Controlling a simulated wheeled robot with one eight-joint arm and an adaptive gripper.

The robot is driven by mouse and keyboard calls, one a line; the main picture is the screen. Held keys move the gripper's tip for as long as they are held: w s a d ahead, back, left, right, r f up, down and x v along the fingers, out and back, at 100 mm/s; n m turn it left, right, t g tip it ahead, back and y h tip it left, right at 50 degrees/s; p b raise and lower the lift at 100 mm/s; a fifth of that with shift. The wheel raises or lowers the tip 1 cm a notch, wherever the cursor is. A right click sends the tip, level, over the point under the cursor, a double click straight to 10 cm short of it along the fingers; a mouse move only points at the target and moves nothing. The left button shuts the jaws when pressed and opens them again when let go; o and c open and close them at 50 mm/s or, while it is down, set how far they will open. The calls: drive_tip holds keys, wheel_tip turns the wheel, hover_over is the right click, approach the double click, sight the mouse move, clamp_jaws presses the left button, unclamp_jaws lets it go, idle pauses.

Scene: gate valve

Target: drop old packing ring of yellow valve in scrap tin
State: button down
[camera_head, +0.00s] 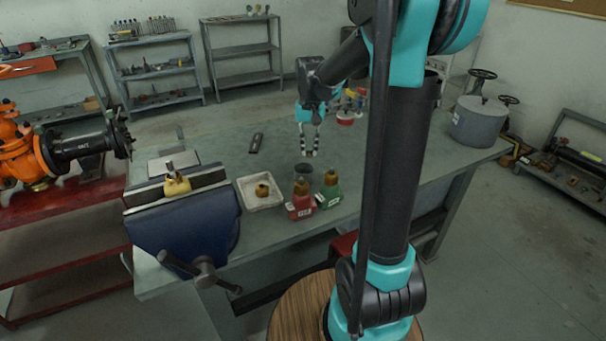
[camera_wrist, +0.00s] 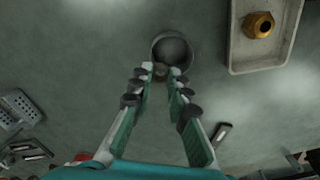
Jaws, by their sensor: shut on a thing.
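My gripper (camera_head: 308,152) hangs over the workbench, pointing down, in the head view. In the wrist view its fingertips (camera_wrist: 161,72) are close together on a small dark brownish thing (camera_wrist: 161,69), likely the old packing ring; its shape is hard to make out. The scrap tin, a round grey open tin (camera_wrist: 173,48), lies just beyond the fingertips there, and they overlap its near rim. In the head view the tin (camera_head: 304,170) stands below the fingertips, partly hidden behind bottles. The yellow valve body (camera_head: 177,184) sits in the blue vise (camera_head: 185,220).
A pale tray (camera_head: 250,199) with a brass nut (camera_head: 262,190) stands left of the tin. A dark flat item (camera_head: 256,142) lies further back.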

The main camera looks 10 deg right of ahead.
drive_tip(key=shift+f, duration=2.2)
drive_tip(key=c, duration=1.4)
unclamp_jaws()
wheel_tip(320, 180, up, 12)
drive_tip(key=shift+s, duration=0.1)
